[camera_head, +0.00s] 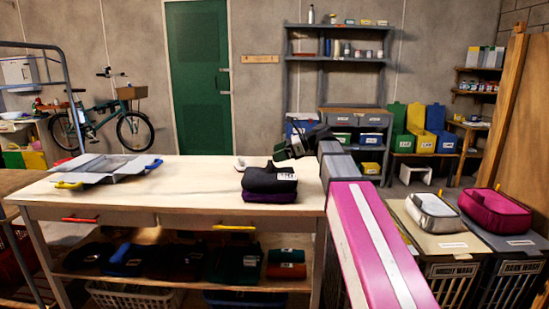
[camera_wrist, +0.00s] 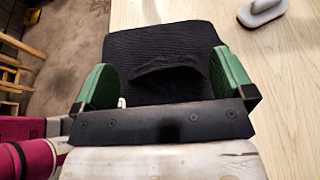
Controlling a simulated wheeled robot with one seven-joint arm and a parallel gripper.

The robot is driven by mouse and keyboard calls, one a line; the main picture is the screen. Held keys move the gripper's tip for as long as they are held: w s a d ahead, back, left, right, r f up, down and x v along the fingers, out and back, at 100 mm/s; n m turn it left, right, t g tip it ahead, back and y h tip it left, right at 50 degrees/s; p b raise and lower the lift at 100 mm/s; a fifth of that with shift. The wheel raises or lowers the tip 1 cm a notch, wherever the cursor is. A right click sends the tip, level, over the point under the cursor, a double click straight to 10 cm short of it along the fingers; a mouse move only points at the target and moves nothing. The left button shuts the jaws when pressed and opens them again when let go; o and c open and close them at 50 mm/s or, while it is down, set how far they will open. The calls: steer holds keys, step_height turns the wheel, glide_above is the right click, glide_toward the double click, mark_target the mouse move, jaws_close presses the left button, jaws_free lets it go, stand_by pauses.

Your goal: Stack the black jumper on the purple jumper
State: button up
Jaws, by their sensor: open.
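The folded black jumper (camera_head: 266,180) with a white label lies on top of the folded purple jumper (camera_head: 268,197) at the right end of the table. Their edges look roughly lined up from the front. My gripper (camera_head: 284,154) is just above and behind the stack. In the wrist view the black jumper (camera_wrist: 150,45) shows beyond and between the green fingers of my gripper (camera_wrist: 163,72), which are apart. A raised fold shows in its middle. I cannot tell whether the fingers touch the cloth. The purple jumper is hidden in the wrist view.
The wooden table (camera_head: 185,190) has free room left of the stack. Grey trays (camera_head: 105,168) lie at its left end. A grey handled object (camera_wrist: 262,12) lies near the stack. Folded clothes (camera_head: 232,263) fill the lower shelf. Laundry bins (camera_head: 450,243) stand at the right.

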steer(key=v, duration=1)
steer(key=shift+s+r, duration=0.1)
